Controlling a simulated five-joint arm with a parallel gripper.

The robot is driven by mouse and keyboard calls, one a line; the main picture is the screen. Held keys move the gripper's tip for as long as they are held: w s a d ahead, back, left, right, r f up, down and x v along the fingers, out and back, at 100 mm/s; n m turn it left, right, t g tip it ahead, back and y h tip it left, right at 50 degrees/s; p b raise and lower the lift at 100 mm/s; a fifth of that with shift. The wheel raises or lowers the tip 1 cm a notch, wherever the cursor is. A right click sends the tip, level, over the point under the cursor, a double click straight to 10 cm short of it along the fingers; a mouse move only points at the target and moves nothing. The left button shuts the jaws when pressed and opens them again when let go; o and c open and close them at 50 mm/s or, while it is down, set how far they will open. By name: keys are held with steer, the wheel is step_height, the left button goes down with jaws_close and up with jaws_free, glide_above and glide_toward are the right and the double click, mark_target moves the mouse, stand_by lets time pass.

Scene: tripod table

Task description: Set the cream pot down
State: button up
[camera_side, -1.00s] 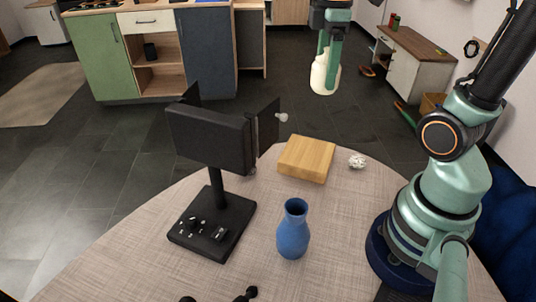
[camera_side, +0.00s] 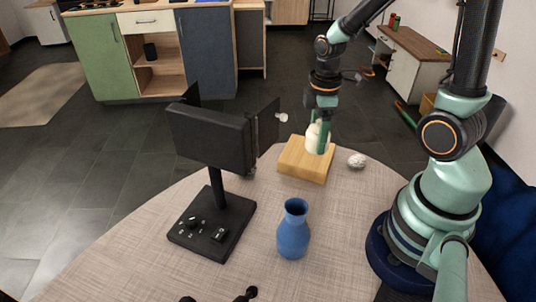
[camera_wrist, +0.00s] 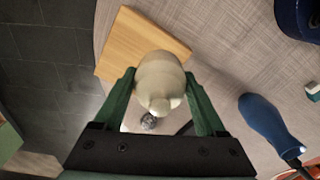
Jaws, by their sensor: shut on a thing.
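The cream pot (camera_side: 316,138) is a small rounded cream vessel with a knob on top. My gripper (camera_side: 321,140) is shut on it, pointing down, with green fingers on both sides. In the side view the pot is over the wooden block (camera_side: 293,162); I cannot tell whether it touches the block. In the wrist view the pot (camera_wrist: 160,80) sits between the fingertips (camera_wrist: 160,88), and the block (camera_wrist: 138,42) shows behind it. The pot's lower part is hidden there.
A blue vase (camera_side: 293,230) stands upright at the front of the table. A black lamp-like stand (camera_side: 212,150) with side flaps stands left of the block. A small whitish crumpled thing (camera_side: 357,161) lies right of the block. The cloth-covered table (camera_side: 140,245) is bare at the front left.

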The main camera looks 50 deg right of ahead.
steer(key=shift+f, duration=1.65)
steer(key=shift+f, duration=0.1)
steer(key=o, duration=1.5)
step_height(320, 180, up, 12)
steer(key=shift+r, duration=0.15)
step_height(320, 180, down, 12)
steer(key=shift+s+f, duration=0.1)
steer(key=shift+f, duration=0.1)
steer(key=shift+r, duration=0.65)
